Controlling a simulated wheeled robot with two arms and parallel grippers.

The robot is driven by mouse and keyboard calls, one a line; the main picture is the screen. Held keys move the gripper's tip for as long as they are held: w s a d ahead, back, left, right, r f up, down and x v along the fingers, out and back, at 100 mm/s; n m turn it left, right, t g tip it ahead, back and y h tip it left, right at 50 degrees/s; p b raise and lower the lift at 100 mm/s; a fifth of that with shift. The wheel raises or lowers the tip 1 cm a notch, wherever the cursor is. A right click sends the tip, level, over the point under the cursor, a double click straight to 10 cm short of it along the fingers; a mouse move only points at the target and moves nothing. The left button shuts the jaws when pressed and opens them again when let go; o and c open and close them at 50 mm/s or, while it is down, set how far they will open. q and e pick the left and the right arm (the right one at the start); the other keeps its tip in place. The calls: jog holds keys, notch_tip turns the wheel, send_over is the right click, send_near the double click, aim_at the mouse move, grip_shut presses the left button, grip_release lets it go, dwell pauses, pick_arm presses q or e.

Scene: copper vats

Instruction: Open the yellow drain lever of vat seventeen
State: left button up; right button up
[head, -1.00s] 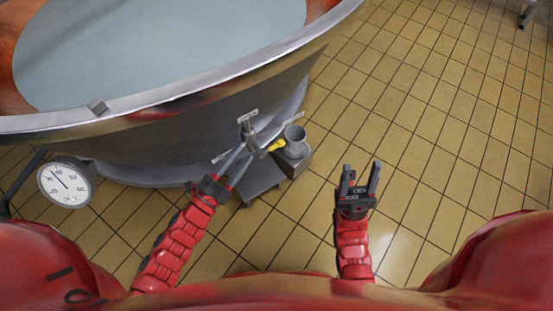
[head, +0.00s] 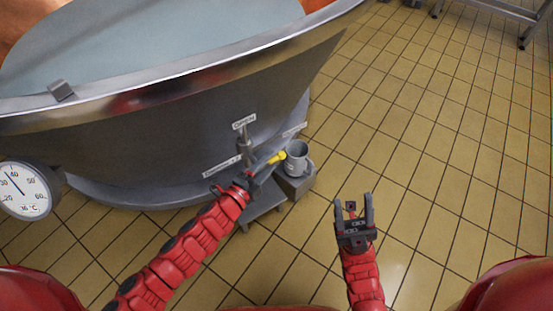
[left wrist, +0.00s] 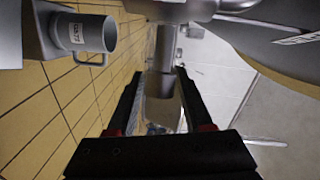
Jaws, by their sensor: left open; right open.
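The yellow drain lever (head: 275,159) sticks out to the right from the grey drain valve (head: 243,145) low on the vat's outer wall (head: 170,140). My left gripper (head: 247,180) is at the valve, just below and left of the lever, and partly hides the fitting. In the left wrist view its open jaws (left wrist: 158,74) stand on either side of the grey valve pipe (left wrist: 162,82); I cannot tell if they touch it. The lever is not visible there. My right gripper (head: 353,203) is open and empty above the floor.
A grey mug (head: 297,158) stands on a grey stand (head: 295,185) right of the lever; it shows in the left wrist view (left wrist: 85,33). Small white labels (head: 244,122) surround the valve. A dial thermometer (head: 24,190) is at left.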

aim_at(275, 157)
pick_arm(q)
jog(key=shift+b+x, duration=0.6)
jog(key=shift+x, duration=1.65)
jog(key=shift+r, duration=0.1)
grip_shut()
